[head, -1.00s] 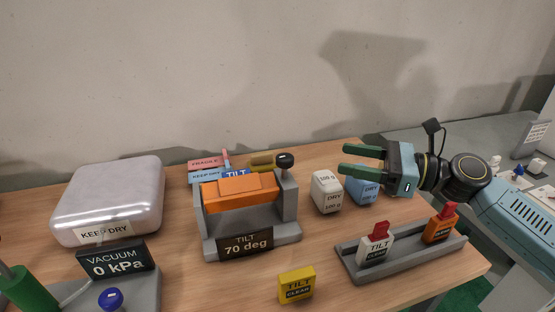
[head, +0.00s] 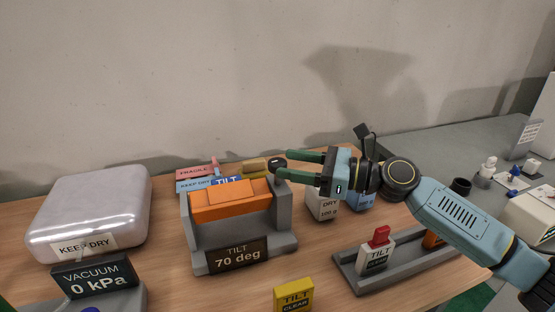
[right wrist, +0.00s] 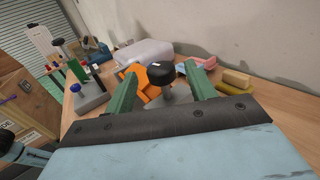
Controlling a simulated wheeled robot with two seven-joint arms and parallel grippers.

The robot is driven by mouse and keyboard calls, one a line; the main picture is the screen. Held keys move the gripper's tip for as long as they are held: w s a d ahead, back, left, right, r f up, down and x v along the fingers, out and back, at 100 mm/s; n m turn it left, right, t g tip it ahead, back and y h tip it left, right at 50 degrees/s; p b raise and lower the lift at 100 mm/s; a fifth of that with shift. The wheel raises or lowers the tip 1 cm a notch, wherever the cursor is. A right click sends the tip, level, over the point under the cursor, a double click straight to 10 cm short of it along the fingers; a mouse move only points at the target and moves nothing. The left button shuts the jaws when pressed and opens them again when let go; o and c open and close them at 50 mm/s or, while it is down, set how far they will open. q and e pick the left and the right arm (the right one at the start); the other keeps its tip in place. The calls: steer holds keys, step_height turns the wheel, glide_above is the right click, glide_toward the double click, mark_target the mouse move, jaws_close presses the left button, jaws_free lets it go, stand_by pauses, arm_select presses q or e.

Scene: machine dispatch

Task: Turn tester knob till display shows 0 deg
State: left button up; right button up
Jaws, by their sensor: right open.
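The tilt tester (head: 240,235) is a grey cradle holding an orange block (head: 230,198). The black knob (head: 278,164) sits at the top of the tester's right side. My right gripper (head: 281,164) is open, with its green fingers pointing left at the knob. In the right wrist view the knob (right wrist: 161,71) stands between the two open fingers, with a gap on each side; contact cannot be told. My left gripper is not in view.
A vacuum unit (head: 98,275) showing 0 kPa and a pale case (head: 92,212) stand on the left. A yellow TILT block (head: 294,295) lies in front. A grey rack (head: 350,282) with tagged blocks is at right. A white weight (head: 322,205) stands beneath my right gripper.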

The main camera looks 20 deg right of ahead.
mark_target(278, 161)
steer(key=x, duration=0.3)
steer(key=shift+w+a, duration=0.15)
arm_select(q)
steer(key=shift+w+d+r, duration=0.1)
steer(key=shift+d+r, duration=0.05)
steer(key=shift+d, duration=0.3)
arm_select(e)
steer(key=shift+w+a, duration=0.1)
steer(key=shift+a, duration=0.1)
